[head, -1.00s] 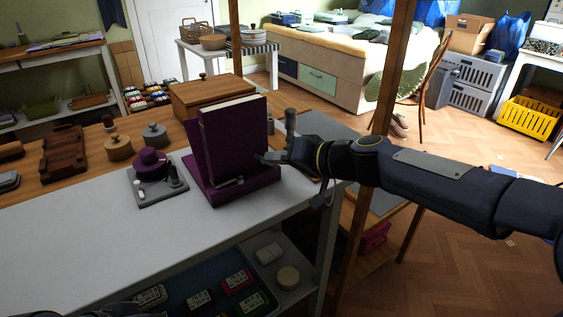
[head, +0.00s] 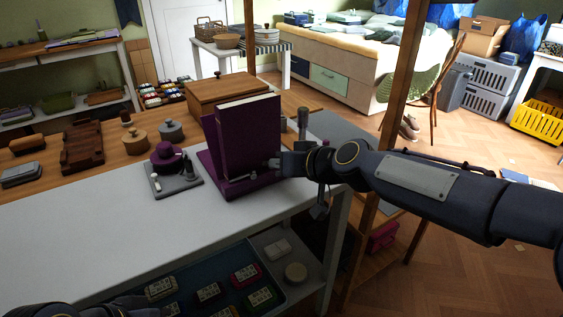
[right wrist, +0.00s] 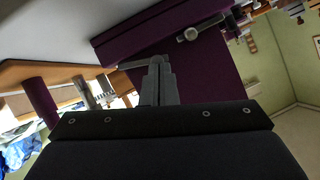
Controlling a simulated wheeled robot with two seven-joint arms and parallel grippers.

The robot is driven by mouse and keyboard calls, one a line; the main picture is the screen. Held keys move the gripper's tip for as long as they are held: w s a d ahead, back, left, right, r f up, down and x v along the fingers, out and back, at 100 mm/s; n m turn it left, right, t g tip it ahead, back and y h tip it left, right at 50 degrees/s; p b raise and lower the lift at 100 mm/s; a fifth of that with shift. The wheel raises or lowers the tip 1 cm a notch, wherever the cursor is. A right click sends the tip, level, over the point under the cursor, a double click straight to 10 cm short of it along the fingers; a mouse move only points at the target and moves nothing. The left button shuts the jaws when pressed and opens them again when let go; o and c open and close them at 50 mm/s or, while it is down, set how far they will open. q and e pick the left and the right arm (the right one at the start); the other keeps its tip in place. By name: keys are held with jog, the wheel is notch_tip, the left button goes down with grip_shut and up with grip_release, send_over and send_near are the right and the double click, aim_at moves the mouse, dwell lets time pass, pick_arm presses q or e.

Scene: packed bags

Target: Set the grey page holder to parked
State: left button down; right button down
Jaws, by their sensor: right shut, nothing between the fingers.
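A dark purple stand (head: 214,162) holds a purple book (head: 252,135) upright on the white worktop. A small grey page holder (head: 243,178) shows low at the front of the stand. The right wrist view shows a grey round pivot with a thin arm (right wrist: 190,34) on the purple ledge, and another thin grey piece (right wrist: 134,64) close beside my fingertips. My right gripper (head: 273,164) is shut and empty at the book's lower right edge. It also shows in the right wrist view (right wrist: 158,66); contact with the thin piece is unclear. My left arm shows only partly at the bottom left.
A grey tray with a purple hat-shaped piece (head: 167,154) stands left of the stand. A wooden box (head: 228,88) is behind the book. A grey upright post (head: 302,122) and a wooden post (head: 398,75) stand to the right. The front worktop is clear.

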jog(key=shift+r, duration=0.1)
jog(key=shift+r+p, duration=0.7)
jog(key=shift+r, duration=0.05)
jog(key=w+r+p+v, duration=0.2)
jog(key=v, duration=1)
jog(key=shift+s+d+r+p, duration=0.15)
jog(key=shift+s+d+p, duration=0.15)
jog(key=shift+d, duration=0.15)
